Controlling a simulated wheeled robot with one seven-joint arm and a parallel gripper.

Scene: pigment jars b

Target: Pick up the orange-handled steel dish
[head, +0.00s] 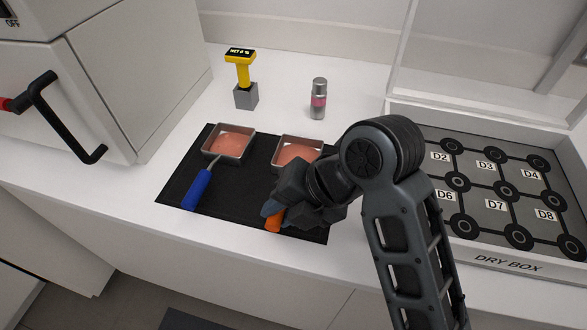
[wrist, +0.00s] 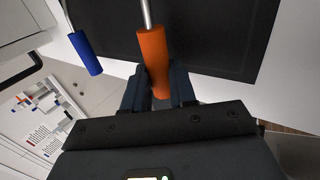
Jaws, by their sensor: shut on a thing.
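The orange-handled steel dish (head: 299,150) is a square steel pan with pinkish powder in it, on the right half of the black mat (head: 240,194). Its orange handle (wrist: 152,58) points toward the front edge of the counter. My gripper (wrist: 157,82) is shut on this handle, with one finger on each side. In the head view my gripper (head: 278,210) and wrist cover much of the handle and part of the dish. I cannot tell whether the dish touches the mat.
A blue-handled steel dish (head: 229,142) with similar powder lies to the left on the mat. A yellow device (head: 241,68) on a grey block and a small jar (head: 318,99) stand behind. The dry box (head: 508,262) is at right, an oven-like cabinet (head: 98,78) at left.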

